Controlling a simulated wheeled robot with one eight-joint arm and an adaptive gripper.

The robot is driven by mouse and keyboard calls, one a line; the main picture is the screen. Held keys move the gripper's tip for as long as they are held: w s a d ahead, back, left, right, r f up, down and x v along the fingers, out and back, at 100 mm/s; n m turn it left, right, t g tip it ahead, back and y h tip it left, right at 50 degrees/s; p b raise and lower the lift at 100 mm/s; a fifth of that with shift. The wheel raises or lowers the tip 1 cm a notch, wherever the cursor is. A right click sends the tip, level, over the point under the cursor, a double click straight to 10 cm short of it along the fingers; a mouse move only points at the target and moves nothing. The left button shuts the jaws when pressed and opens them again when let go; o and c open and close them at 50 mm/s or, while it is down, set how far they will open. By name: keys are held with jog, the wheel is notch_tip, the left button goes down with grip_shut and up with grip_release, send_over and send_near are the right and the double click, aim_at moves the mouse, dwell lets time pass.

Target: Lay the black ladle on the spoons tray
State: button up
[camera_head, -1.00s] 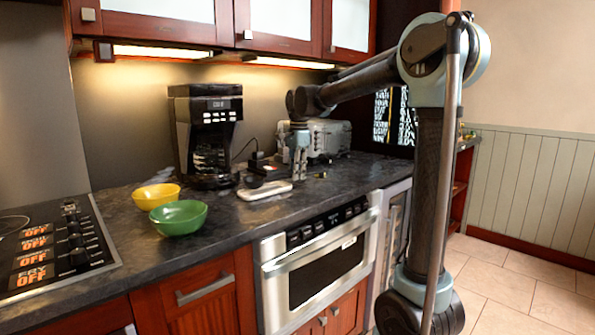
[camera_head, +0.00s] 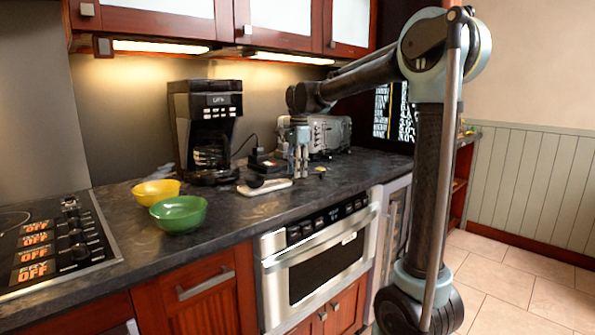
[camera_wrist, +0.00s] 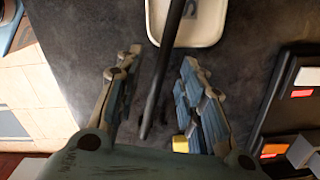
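The pale spoons tray (camera_head: 272,190) lies on the dark counter in front of the coffee maker; its rounded edge shows at the top of the wrist view (camera_wrist: 212,38). The black ladle (camera_head: 254,182) appears at the tray in the head view. In the wrist view its long handle (camera_wrist: 158,85) crosses the tray edge and runs back between my fingers. My gripper (camera_wrist: 158,62) is open, with a gap between each finger and the handle. In the head view my gripper (camera_head: 298,172) points down just right of the tray. The ladle's bowl is hard to make out.
A yellow bowl (camera_head: 155,191) and a green bowl (camera_head: 179,214) stand left on the counter. The coffee maker (camera_head: 207,130) and toaster (camera_head: 328,136) stand behind. A small yellow item (camera_wrist: 181,143) lies by my right finger. The counter's front middle is clear.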

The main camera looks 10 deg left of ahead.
jog(key=shift+o, duration=0.5)
jog(key=o, duration=0.5)
jog(key=shift+c, duration=0.2)
notch_tip(320, 180, up, 11)
jog(key=s+d+f+n, duration=0.35)
jog(key=s+d, duration=0.25)
jog(key=d, duration=0.5)
jog(key=s+d+f+n, duration=0.2)
jog(key=s+d+f, duration=0.4)
jog(key=s+f, duration=0.2)
jog(key=s+d+f+n+t, duration=0.1)
jog(key=s+d+f+n, duration=0.2)
jog(key=s+d+f, duration=0.3)
jog(key=s+d+f+n+t, duration=0.1)
jog(key=s+d+f+n, duration=0.2)
jog(key=s+d+f, duration=0.3)
jog(key=s+f, duration=0.4)
jog(key=f, duration=0.5)
jog(key=shift+d, duration=0.4)
